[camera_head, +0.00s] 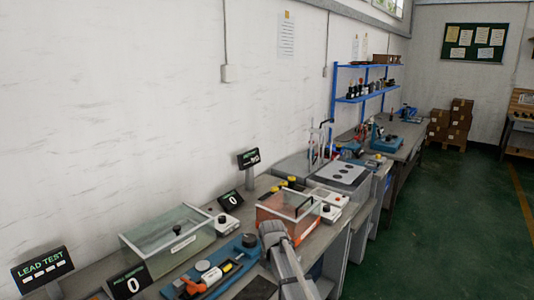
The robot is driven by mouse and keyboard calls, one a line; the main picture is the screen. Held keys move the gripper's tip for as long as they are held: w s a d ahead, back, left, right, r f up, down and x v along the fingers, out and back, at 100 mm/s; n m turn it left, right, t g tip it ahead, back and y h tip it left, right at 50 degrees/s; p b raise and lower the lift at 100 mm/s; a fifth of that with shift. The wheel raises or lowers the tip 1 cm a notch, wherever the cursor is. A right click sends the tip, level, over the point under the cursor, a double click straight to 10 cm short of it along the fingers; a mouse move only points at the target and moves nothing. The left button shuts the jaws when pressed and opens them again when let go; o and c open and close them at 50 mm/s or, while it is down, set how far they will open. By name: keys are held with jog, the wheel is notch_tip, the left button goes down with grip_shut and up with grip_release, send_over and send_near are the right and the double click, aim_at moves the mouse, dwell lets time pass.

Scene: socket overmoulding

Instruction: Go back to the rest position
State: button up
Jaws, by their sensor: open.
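A grey jointed part of my own arm (284,262) rises from the bottom edge, right of centre, in the head view. It stands in front of the workbench (328,236) and covers part of it. My gripper's fingers do not show in this view. No object can be seen held.
A clear-lidded box (168,235) and a blue fixture (215,268) sit left of my arm. An orange-framed clear box (289,214) stands close behind it. A LEAD TEST display (42,268) stands at far left. Green floor (440,230) is open at right.

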jog(key=s+d+r+m+p, duration=0.1)
jog(key=s+d+m, duration=0.6)
jog(key=m, duration=0.6)
jog(key=s+d+r+m+p, duration=0.1)
jog(key=s+d+m, duration=0.7)
jog(key=s+m, duration=0.4)
jog(key=shift+d+m, duration=0.2)
jog(key=shift+m, duration=0.7)
jog(key=shift+r, duration=0.1)
jog(key=shift+c, duration=0.3)
